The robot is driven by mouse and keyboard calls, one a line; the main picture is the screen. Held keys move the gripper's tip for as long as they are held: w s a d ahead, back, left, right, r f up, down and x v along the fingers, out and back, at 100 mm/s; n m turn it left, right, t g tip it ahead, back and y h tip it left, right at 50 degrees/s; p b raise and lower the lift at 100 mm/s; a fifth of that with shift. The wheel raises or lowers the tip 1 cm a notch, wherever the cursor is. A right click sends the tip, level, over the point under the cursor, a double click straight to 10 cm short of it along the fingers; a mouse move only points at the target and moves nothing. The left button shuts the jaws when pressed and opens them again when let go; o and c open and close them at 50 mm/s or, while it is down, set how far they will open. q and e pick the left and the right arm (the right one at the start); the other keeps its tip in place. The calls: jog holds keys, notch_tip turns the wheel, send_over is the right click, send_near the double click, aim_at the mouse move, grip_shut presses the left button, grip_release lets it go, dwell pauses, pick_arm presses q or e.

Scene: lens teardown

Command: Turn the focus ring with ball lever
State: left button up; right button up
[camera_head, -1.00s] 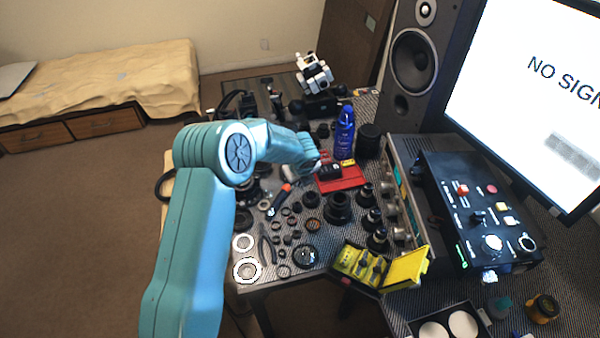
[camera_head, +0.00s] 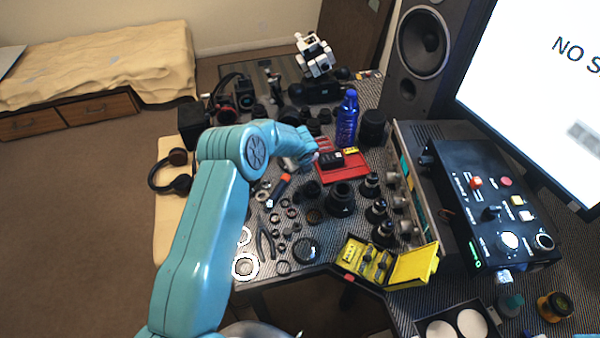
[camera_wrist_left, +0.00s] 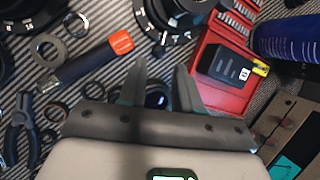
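My left gripper (camera_head: 314,157) reaches over the work table from the left, just left of the red case. In the left wrist view its two fingers (camera_wrist_left: 163,82) stand apart with nothing clearly held. A dark round piece (camera_wrist_left: 157,99) with a bluish centre shows behind and between them. Black lens parts with white markings (camera_wrist_left: 176,38) sit beyond the fingertips at the top of that view. In the head view, a large black lens barrel (camera_head: 341,199) stands on the mat. I cannot tell which part is the focus ring, and no ball lever is distinguishable. My right gripper is not in view.
The red case (camera_head: 343,167) with a black block lies beside the gripper, near a blue bottle (camera_head: 347,118). An orange-tipped tool (camera_wrist_left: 88,61), loose rings and pliers (camera_wrist_left: 20,128) crowd the mat. A yellow box (camera_head: 366,262) is open at the front; a speaker (camera_head: 424,45) stands behind.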

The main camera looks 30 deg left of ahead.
aim_at(300, 172)
pick_arm(q)
jog(key=b+x, duration=0.1)
jog(key=x, duration=0.1)
jog(key=b+x, duration=0.1)
jog(key=x, duration=0.1)
jog(key=shift+s+a+f, duration=0.2)
jog(key=shift+w+f, duration=0.35)
jog(key=shift+f, duration=0.05)
jog(key=shift+s+r, duration=0.15)
jog(key=shift+r, duration=0.1)
jog(key=shift+c, duration=0.3)
jog(key=shift+a+f, duration=0.1)
jog(key=c, duration=0.5)
grip_shut()
